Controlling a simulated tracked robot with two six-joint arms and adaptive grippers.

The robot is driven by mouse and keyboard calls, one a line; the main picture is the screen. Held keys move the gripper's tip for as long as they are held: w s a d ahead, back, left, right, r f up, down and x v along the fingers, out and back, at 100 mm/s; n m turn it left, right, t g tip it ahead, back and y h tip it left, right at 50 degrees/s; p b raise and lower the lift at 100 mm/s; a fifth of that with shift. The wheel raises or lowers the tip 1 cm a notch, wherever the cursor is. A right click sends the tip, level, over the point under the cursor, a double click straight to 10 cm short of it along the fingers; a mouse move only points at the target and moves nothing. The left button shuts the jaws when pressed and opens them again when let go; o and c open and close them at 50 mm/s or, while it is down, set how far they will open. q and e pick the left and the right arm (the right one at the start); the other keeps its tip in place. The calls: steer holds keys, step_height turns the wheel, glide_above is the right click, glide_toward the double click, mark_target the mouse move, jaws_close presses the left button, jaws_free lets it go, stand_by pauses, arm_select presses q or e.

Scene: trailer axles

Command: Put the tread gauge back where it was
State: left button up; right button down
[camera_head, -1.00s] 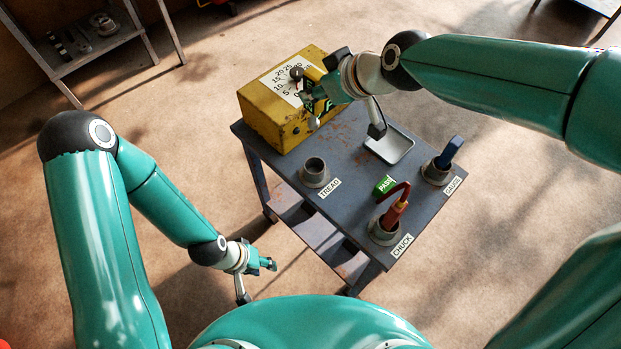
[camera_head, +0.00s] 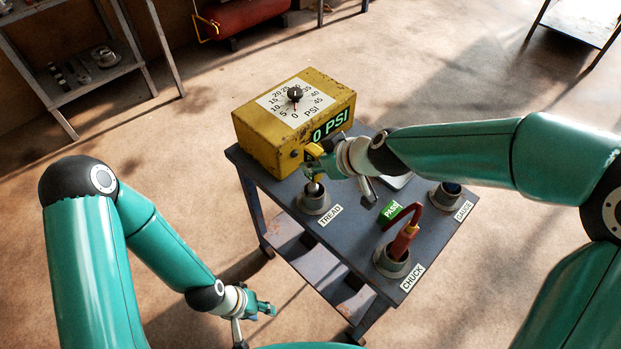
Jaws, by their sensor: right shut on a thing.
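The tread gauge (camera_head: 314,151), of which a yellow part shows, is in my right gripper (camera_head: 318,167). The gripper is shut on it, and the fingers partly hide it. Its lower end is right at the mouth of the grey round holder (camera_head: 314,204) beside the TREAD label (camera_head: 330,215). I cannot tell whether the tip is inside the holder or just above it. My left gripper (camera_head: 264,309) hangs low at the left of the cart, away from the holders. Whether its fingers are open is unclear.
The yellow PSI box (camera_head: 270,143) stands at the cart's back left, close behind my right gripper. The red chuck (camera_head: 402,243) stands in its holder at the front. A green PASS block (camera_head: 390,211) lies between.

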mark_target(320, 174)
step_height(320, 174, down, 4)
steer(key=b, duration=0.3)
steer(key=shift+f, duration=0.1)
steer(key=c, duration=0.9)
jaws_free()
steer(key=shift+r, duration=0.25)
steer(key=p+v, duration=0.2)
steer(key=v, duration=1)
steer(key=shift+p, duration=0.3)
